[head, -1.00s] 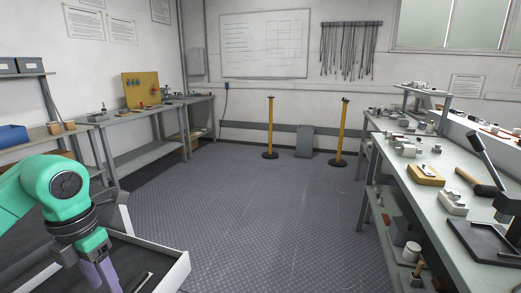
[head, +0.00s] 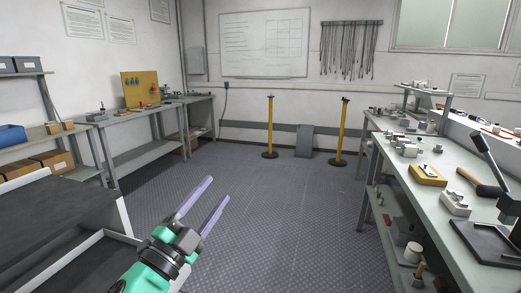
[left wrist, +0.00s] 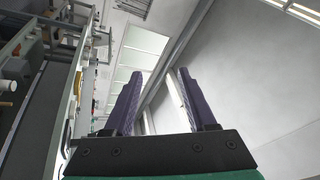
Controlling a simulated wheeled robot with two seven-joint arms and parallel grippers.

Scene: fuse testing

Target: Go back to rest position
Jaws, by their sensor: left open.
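My left gripper (head: 210,200) comes in from the bottom of the head view. Its two purple fingers point up and to the right, apart and empty, in the air over the floor. In the left wrist view the open fingers (left wrist: 158,95) show against the ceiling and wall, with nothing between them. My right gripper does not show in either view.
A grey cart with a white rim (head: 122,215) stands at the lower left, close to my left arm. A long workbench (head: 440,200) with fuse parts and a hammer (head: 480,184) runs along the right. Two yellow posts (head: 270,125) stand at the back. The middle floor (head: 290,205) is clear.

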